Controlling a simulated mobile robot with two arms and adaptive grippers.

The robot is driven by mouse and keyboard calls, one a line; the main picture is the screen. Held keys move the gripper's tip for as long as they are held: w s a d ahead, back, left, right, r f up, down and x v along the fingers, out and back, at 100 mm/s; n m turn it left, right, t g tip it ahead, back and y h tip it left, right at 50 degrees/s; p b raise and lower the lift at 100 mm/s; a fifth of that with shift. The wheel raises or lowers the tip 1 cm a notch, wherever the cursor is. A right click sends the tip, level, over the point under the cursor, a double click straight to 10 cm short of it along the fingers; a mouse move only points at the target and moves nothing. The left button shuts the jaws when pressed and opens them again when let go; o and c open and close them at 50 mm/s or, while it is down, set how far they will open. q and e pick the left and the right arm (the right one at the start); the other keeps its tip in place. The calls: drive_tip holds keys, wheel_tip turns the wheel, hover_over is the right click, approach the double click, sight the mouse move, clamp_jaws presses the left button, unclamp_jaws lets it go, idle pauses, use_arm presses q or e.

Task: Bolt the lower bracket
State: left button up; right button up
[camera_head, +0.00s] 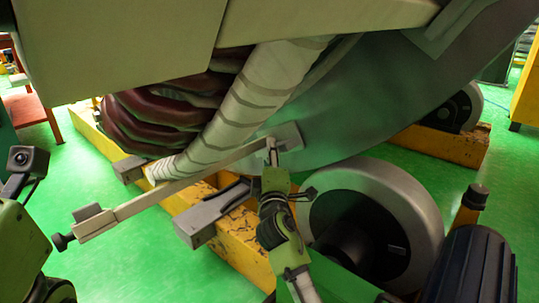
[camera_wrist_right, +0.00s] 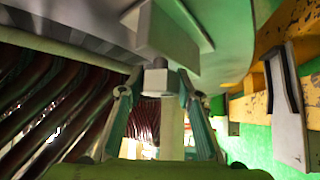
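The lower bracket seems to be a long pale bar (camera_head: 165,190) in the head view, running from a block with a black knob at lower left up to a plate (camera_head: 289,134) against the grey stator disc. My right gripper (camera_head: 271,152) reaches up from below to that plate end. In the right wrist view, its green fingers (camera_wrist_right: 158,84) close on both sides of a grey hex-headed bolt (camera_wrist_right: 154,83). The bolt's dark upper end meets the underside of a grey block (camera_wrist_right: 165,32). How far the bolt is in is hidden. Of my left arm, only links show at lower left; its fingers are out of view.
Dark red coils (camera_head: 150,118) and a white wrapped tube (camera_head: 245,95) lie above the bar. A yellow beam (camera_head: 230,240) with a grey clamp block (camera_head: 212,212) runs below. A large grey roller (camera_head: 410,205) stands right of my right arm. Green floor is open at left.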

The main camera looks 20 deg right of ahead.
drive_tip(key=shift+o, duration=1)
drive_tip(key=shift+s, duration=0.1)
drive_tip(key=v, duration=1.2)
